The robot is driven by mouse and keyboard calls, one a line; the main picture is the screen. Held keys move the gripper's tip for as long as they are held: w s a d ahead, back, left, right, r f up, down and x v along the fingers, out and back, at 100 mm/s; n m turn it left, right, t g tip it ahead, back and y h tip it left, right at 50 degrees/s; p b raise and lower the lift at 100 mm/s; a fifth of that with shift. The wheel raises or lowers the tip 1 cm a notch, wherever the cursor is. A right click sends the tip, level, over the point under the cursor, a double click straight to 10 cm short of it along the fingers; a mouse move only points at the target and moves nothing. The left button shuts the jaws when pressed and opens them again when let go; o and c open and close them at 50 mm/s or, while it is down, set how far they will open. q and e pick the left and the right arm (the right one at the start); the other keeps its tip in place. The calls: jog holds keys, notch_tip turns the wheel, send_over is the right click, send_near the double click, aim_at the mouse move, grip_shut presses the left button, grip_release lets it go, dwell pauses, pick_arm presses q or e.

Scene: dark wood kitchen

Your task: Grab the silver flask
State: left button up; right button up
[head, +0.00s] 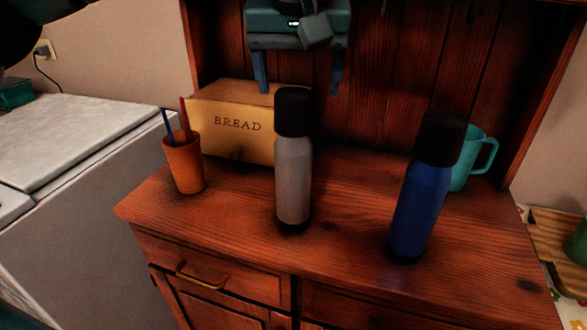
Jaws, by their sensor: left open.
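The silver flask (293,178) stands upright on the wooden cabinet top, with a black cap and a dark base. A blue flask (416,210) with a black cap stands to its right, nearer the front edge. My left gripper (299,91) is at the top middle, its two fingers pointing down and spread apart. It is open and holds nothing. In the picture the silver flask's cap overlaps the space between the fingertips and hides part of it. The gripper appears behind the cap, with no visible contact. My right gripper is not in view.
A bread box (236,125) stands behind the silver flask to the left. An orange cup (184,162) with sticks is at the left, and a teal mug (476,158) is behind the blue flask. The cabinet top (335,235) is clear between the flasks.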

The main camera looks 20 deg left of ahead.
aim_at(293, 91)
pick_arm(q)
jog(key=x, duration=0.4)
jog(key=shift+s+a+f+b, duration=0.2)
jog(key=shift+a+b, duration=0.15)
jog(key=shift+w+f, duration=0.25)
jog(key=shift+f, duration=0.3)
jog(key=shift+c, duration=0.5)
jog(key=shift+r, duration=0.1)
grip_shut()
